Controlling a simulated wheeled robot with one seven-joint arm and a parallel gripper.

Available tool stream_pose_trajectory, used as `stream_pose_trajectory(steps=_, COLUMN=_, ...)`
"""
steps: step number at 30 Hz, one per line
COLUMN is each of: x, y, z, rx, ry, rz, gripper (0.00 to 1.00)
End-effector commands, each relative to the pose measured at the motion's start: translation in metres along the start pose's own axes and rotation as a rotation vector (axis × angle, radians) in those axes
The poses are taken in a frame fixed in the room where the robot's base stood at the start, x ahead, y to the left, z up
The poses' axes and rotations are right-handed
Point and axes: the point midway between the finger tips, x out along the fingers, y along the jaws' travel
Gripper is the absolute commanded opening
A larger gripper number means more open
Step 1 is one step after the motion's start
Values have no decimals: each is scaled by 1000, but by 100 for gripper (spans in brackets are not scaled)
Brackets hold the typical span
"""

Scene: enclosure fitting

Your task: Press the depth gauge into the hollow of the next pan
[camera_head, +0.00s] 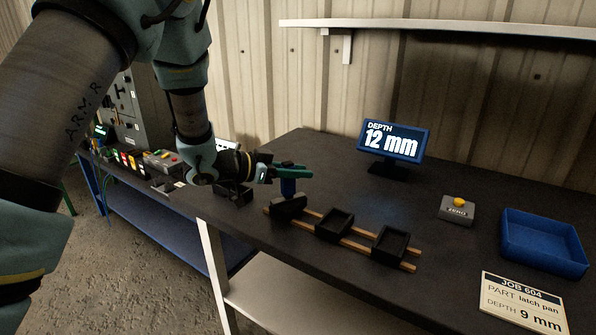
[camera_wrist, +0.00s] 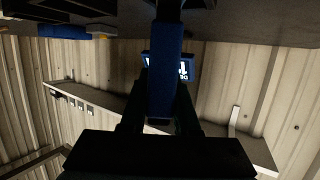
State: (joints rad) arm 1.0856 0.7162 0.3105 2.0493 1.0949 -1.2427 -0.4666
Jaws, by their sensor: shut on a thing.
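My gripper (camera_head: 291,170) is shut on the blue depth gauge (camera_head: 288,187), which hangs upright below the fingers. In the wrist view the gauge (camera_wrist: 166,75) stands between the two dark fingers. Three black pans lie in a row on wooden rails (camera_head: 352,243): a left pan (camera_head: 287,207), a middle pan (camera_head: 334,226) and a right pan (camera_head: 390,246). The gauge's lower end is at the left pan; I cannot tell whether it touches the hollow. The middle and right hollows are empty. The display (camera_head: 393,141) reads 12 mm.
A ZERO box (camera_head: 457,210) with a yellow button and an empty blue tray (camera_head: 543,243) stand at the right. A job card (camera_head: 523,305) reads latch pan, depth 9 mm. A shelf (camera_head: 440,28) is on the wall. The table between display and pans is clear.

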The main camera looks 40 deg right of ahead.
Motion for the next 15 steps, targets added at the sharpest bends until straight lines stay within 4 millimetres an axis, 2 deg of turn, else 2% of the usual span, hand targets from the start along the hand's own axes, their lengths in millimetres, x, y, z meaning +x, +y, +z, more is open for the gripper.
stream_pose_trajectory(steps=15, x=-12, y=0, z=-36, rx=-1, ry=-1, rz=0, gripper=0)
